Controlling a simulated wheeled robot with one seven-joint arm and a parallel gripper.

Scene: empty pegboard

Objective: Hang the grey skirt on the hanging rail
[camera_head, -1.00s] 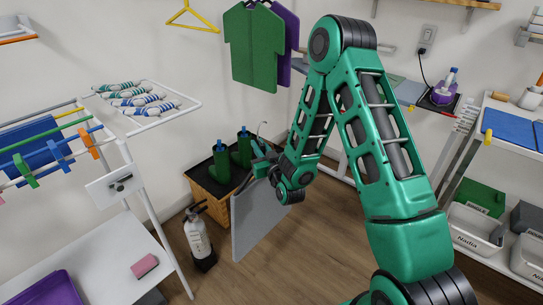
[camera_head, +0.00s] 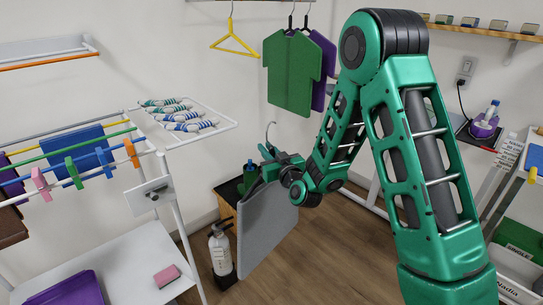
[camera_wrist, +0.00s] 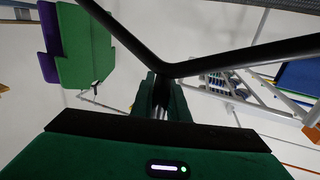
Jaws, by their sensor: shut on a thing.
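The grey skirt (camera_head: 265,232) hangs as a flat panel below my gripper (camera_head: 270,160) in the head view. Its hanger's hook (camera_head: 270,133) sticks up just above the jaws. My gripper is shut on the skirt's hanger. The hanging rail (camera_head: 268,1) shows at the top edge of the head view, well above the skirt. A yellow hanger (camera_head: 232,42), a green shirt (camera_head: 290,75) and a purple shirt (camera_head: 322,75) hang from it.
A drying rack (camera_head: 180,205) with pegs and a blue cloth stands at the left. A fire extinguisher (camera_head: 219,252) stands left of the skirt. A wooden crate (camera_head: 226,207) with a dark top is partly hidden behind it.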

